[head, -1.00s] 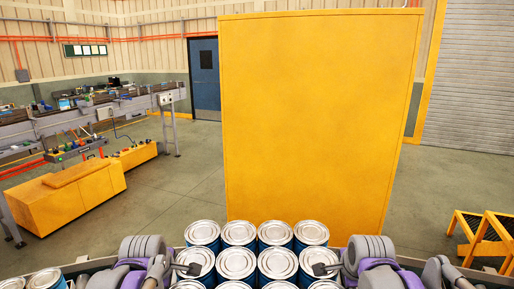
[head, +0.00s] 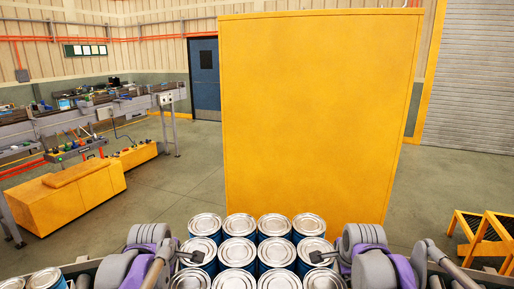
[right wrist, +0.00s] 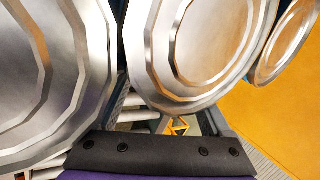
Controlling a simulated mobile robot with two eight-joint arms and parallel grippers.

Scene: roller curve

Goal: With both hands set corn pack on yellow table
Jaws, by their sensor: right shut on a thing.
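The corn pack (head: 238,251) is a block of blue cans with silver lids, standing upright in rows at the bottom centre of the head view. My left gripper (head: 190,257) is at the pack's left side, with a dark fingertip against a can; its opening is hidden. My right gripper (head: 321,257) is at the right side, shut on the pack. In the right wrist view, large can lids (right wrist: 205,50) fill the upper part above a dark finger pad (right wrist: 160,153). A big yellow upright panel (head: 315,110) stands beyond the pack. I cannot tell whether it belongs to the yellow table.
More cans (head: 45,280) stand at the lower left. A low yellow block (head: 70,196) and a cluttered workbench (head: 100,108) are at the left. Yellow steps (head: 483,235) stand at the right.

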